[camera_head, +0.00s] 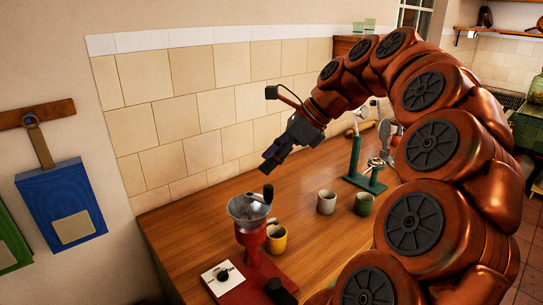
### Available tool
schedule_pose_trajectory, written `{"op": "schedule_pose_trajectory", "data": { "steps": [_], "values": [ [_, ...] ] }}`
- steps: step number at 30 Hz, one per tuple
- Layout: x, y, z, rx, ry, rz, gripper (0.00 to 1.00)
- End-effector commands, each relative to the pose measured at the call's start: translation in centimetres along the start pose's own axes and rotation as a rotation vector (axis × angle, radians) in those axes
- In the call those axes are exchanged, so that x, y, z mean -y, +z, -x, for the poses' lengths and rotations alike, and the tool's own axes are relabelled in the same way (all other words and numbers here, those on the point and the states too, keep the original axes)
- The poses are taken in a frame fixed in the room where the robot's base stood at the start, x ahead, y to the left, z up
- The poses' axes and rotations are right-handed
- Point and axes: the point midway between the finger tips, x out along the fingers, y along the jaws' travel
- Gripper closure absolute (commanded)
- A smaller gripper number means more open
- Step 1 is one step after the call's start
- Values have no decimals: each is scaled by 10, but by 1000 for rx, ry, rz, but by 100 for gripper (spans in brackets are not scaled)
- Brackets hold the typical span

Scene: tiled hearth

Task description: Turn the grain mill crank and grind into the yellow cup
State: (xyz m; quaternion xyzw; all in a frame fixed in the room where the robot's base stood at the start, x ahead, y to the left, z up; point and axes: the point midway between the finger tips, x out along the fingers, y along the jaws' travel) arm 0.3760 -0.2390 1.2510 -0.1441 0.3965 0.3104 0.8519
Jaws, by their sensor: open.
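The grain mill (253,225) stands on the wooden table, with a grey metal hopper on a red body and a red base. A dark crank knob (268,193) shows at the hopper's top. The yellow cup (276,239) stands upright just right of the mill's body, partly hidden by it. I cannot tell whether it sits under an outlet. My gripper (266,168) is above and behind the mill in the picture, pointing down and left. It is open and empty, apart from the crank knob.
A grey cup (326,202) and a green cup (363,203) stand right of the yellow cup. A green stand (354,160) is farther back. A white card (223,278) with a dark knob lies at the mill's base. The tiled wall (200,115) borders the table behind.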

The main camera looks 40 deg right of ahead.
Motion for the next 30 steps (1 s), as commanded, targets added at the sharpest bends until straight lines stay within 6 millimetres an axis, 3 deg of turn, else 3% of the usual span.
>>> {"op": "schedule_pose_trajectory", "data": {
  "steps": [23, 30],
  "values": [
    [0, -42, -51, 0, 0, 1, 54],
    [-1, -42, -51, -1, 2, 0, 54]
  ]
}}
